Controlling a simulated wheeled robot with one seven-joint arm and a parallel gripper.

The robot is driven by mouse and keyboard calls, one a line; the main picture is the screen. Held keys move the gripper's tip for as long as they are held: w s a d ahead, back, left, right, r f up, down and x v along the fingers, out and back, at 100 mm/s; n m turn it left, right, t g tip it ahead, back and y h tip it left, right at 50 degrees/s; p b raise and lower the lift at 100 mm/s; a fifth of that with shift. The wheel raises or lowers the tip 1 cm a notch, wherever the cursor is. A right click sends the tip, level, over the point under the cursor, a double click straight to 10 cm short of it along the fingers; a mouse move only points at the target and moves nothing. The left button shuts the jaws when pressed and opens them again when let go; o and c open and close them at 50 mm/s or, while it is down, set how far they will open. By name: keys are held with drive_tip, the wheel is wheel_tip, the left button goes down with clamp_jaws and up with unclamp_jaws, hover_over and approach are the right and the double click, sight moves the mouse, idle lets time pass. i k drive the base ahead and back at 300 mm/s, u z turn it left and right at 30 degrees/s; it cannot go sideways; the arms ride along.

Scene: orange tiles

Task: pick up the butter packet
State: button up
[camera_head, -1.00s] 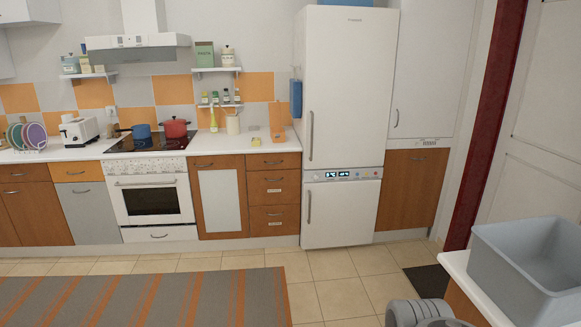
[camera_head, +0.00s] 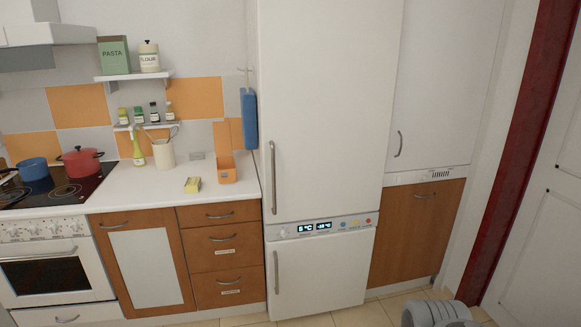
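A small yellow packet (camera_head: 193,185), which looks like the butter packet, lies on the white countertop (camera_head: 125,188) near its front edge, left of the fridge. It is too small to read. Part of my grey arm (camera_head: 436,312) shows at the bottom right of the head view, well away from the packet. I cannot make out its fingers, so whether it is open or shut does not show.
An orange holder (camera_head: 225,167) stands right of the packet, and a utensil crock (camera_head: 163,154) behind it. The tall fridge (camera_head: 325,110) stands to the right. A red pot (camera_head: 81,162) and a blue pot (camera_head: 33,169) sit on the stove at left.

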sight(192, 184)
drive_tip(key=u, duration=0.15)
drive_tip(key=i, duration=1.5)
drive_tip(key=u, duration=0.85)
drive_tip(key=i, duration=1)
drive_tip(key=u, duration=1.7)
drive_tip(key=i, duration=0.8)
drive_tip(key=u, duration=0.55)
